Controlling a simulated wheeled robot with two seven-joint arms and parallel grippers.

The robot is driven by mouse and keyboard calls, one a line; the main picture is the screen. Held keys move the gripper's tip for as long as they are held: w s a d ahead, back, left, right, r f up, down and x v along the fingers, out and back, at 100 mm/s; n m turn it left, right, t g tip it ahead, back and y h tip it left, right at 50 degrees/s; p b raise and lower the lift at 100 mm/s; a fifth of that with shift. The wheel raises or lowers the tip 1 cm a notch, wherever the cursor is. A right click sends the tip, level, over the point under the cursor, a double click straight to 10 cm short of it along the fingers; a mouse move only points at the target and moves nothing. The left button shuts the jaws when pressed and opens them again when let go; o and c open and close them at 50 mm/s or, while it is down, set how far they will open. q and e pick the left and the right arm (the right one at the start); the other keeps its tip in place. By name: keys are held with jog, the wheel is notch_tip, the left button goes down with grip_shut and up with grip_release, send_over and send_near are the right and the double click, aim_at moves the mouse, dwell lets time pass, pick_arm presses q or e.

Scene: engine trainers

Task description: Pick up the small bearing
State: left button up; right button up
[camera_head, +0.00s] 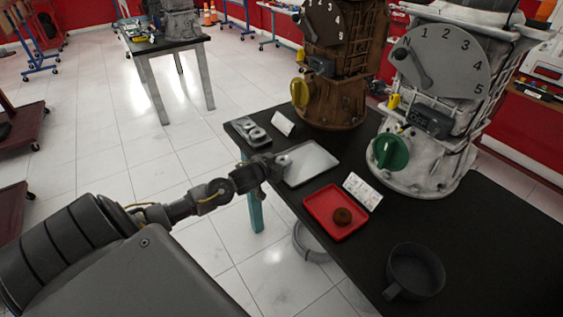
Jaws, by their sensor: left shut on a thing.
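My left gripper (272,165) reaches in from the left to the near-left edge of the silver tray (312,166) on the black table. It is shut on the small bearing (284,160), a small grey round piece at the fingertips. The bearing is over the tray's left part; I cannot tell whether it still touches the tray. The fingers partly hide it. My right gripper is not in view.
A dark mug-like container (415,271) stands at the front. A brown engine trainer (335,75) and a grey one (430,125) stand behind. White cards (362,190) stand beside the trays.

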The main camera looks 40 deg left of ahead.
aim_at(280, 161)
pick_arm(q)
jog(key=shift+r, duration=0.1)
jog(key=shift+r, duration=0.25)
notch_tip(280, 161, up, 2)
jog(key=shift+r, duration=0.15)
jog(key=s+d+r+p, duration=0.1)
jog(key=s+d+r, duration=0.5)
jog(key=s+r, duration=0.4)
jog(key=shift+s+d, duration=0.15)
jog(key=shift+s, duration=1.05)
